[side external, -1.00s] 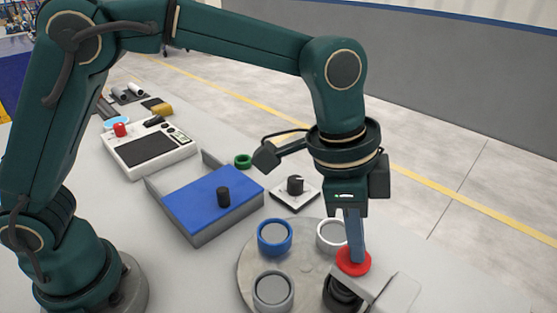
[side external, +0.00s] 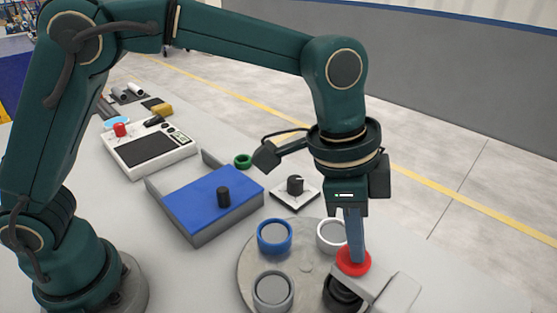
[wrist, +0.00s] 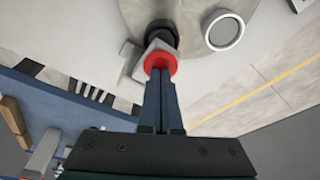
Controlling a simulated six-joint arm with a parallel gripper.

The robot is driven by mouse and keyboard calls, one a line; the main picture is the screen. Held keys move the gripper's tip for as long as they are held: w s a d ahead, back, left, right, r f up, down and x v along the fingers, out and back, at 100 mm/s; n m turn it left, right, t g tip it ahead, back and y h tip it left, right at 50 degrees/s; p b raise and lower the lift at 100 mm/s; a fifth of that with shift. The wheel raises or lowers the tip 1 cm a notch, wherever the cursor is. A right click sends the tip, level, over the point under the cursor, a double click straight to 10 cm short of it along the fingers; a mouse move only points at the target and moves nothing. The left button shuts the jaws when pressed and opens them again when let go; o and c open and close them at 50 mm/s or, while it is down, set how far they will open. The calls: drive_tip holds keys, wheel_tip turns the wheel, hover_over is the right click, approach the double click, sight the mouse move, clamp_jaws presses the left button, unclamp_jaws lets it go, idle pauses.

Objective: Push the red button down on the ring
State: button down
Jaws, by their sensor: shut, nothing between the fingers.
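The red button (side external: 353,262) is a flat red disc on a grey bracket (side external: 392,292) at the right edge of the round plate. A black ring-shaped piece (side external: 342,292) sits below it, partly hidden by the bracket. My gripper (side external: 356,258) points down with its fingers together and empty, and its tips appear to touch the top of the button. In the wrist view the fingers (wrist: 160,75) reach the red button (wrist: 160,64), and the black piece (wrist: 162,34) shows just beyond it. How far the button is pressed cannot be told.
The round grey plate (side external: 308,268) also carries a blue ring (side external: 275,237), a white ring (side external: 332,235) and a grey ring (side external: 273,290). A blue-topped box (side external: 210,200), a black knob on a white base (side external: 295,189), a green ring (side external: 243,161) and a white control box (side external: 150,149) stand farther left.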

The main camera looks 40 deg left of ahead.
drive_tip(key=shift+w+d+v, duration=0.1)
drive_tip(key=shift+d+v, duration=0.1)
drive_tip(key=shift+v, duration=0.8)
drive_tip(key=shift+w+d+v, duration=0.15)
drive_tip(key=shift+d+v, duration=0.05)
drive_tip(key=shift+v, duration=0.85)
drive_tip(key=shift+w+d+v, duration=0.1)
drive_tip(key=shift+d+v, duration=0.15)
drive_tip(key=shift+v, duration=0.75)
drive_tip(key=shift+r, duration=0.2)
drive_tip(key=shift+w+a+r, duration=0.15)
drive_tip(key=shift+a, duration=0.1)
drive_tip(key=s+a+r+n+t, duration=0.3)
drive_tip(key=a+r+n, duration=0.3)
drive_tip(key=a, duration=0.7)
drive_tip(key=s+a+f+n+t+y, duration=0.1)
drive_tip(key=s+a+f+n+y, duration=0.1)
drive_tip(key=s+a+f+n, duration=0.4)
drive_tip(key=s+a+f, duration=0.1)
drive_tip(key=s+f, duration=0.2)
drive_tip(key=shift+s+a, duration=0.2)
drive_tip(key=shift+a, duration=0.2)
